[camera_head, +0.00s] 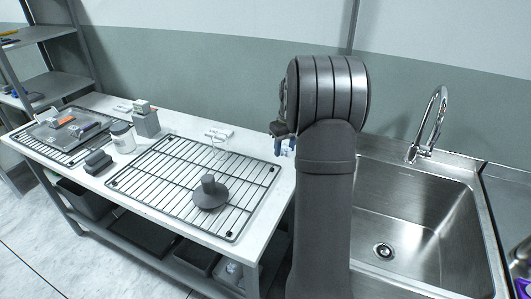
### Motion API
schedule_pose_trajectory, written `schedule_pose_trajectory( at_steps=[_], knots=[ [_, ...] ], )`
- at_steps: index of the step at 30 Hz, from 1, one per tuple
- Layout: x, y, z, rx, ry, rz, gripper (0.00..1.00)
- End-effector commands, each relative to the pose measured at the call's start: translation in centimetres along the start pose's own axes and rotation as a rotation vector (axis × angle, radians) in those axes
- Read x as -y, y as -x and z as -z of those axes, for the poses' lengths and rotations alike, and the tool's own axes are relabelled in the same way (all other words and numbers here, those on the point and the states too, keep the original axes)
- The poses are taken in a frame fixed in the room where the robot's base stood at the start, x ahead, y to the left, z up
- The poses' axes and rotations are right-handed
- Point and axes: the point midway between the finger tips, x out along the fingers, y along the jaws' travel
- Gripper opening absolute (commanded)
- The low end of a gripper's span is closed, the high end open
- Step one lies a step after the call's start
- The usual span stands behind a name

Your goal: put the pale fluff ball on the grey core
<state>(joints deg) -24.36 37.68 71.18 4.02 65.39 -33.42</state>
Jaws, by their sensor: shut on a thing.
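My gripper (284,146) is at the right end of the white worktop, mostly hidden behind my own dark arm. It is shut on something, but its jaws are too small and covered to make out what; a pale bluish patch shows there. I cannot pick out the pale fluff ball for certain anywhere. A dark grey piece with a wide round base and a short knob (209,191) stands upright on the wire rack and looks like the grey core. My gripper is apart from it, to its right and farther back.
The wire rack (170,205) covers the worktop's middle. A thin, clear upright thing (220,146) stands near its back edge. Left are a grey block (146,123), a white-bodied jar (122,138), dark rolls (97,161) and a tray (66,132). A steel sink (405,215) is right.

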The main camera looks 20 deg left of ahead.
Motion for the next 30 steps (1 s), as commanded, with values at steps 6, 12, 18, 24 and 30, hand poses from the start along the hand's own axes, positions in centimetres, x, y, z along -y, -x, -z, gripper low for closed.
schedule_pose_trajectory(
  at_steps=[6,12,18,24,30],
  knots=[
    [5.1,3.4,0.4,-0.005,0.041,0.004,0.22],
    [12.2,6.9,0.2,-0.004,0.087,0.011,0.22],
    [16.1,8.7,-0.3,-0.002,0.11,0.016,0.22],
    [18.8,7.1,0.9,0.0,0.116,0.019,0.22],
    [22.5,3.9,3.4,0.001,0.117,0.018,0.22]
  ],
)
